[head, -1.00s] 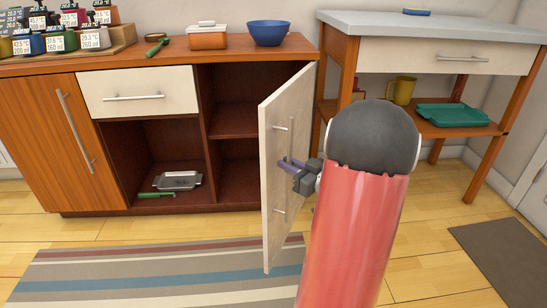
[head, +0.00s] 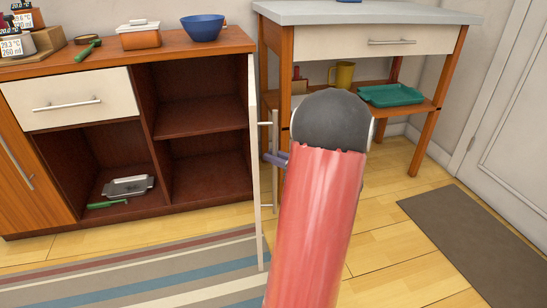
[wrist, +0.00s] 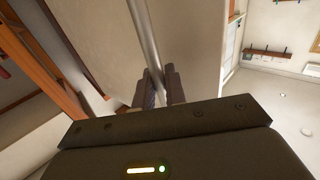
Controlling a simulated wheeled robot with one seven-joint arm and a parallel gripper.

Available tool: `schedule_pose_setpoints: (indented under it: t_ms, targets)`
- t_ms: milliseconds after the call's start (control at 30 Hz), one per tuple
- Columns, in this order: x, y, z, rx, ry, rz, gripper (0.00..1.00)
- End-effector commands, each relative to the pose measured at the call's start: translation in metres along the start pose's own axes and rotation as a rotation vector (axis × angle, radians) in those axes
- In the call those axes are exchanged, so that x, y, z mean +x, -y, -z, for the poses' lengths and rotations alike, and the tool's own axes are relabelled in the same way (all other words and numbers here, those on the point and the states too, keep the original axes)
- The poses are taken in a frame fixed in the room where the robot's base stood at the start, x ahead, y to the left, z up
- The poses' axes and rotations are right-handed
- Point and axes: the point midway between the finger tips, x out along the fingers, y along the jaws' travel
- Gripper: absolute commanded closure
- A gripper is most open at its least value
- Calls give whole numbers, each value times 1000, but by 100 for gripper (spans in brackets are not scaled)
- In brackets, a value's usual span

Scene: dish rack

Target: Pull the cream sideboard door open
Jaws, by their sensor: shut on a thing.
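The cream sideboard door (head: 254,190) stands swung far open, seen almost edge-on at the right end of the sideboard (head: 150,60). Its bar handle (head: 275,170) runs upright on the face turned to the right. In the wrist view the door's cream face (wrist: 200,35) fills the middle, with the metal handle (wrist: 145,40) running between the fingers. My gripper (wrist: 162,88) is shut on the handle. In the head view my gripper (head: 276,159) shows only in part; my red arm hides the rest.
A grey-topped side table (head: 370,14) stands close right of the door. A striped rug (head: 140,275) and a grey mat (head: 470,235) lie on the floor.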

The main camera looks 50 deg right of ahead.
Motion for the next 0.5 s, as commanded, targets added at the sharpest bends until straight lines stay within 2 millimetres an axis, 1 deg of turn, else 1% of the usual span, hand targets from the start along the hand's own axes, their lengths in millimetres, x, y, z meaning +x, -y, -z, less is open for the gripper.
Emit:
schedule_pose_setpoints:
  t_ms: [67,100,200,500]
  targets:
    - [1,-2,2,-4,-2,-4,100]
    - [1,-2,2,-4,-2,-4,85]
    - [1,-1,1,-4,-2,-3,72]
    - [-1,-1,1,-2,-1,-3,71]
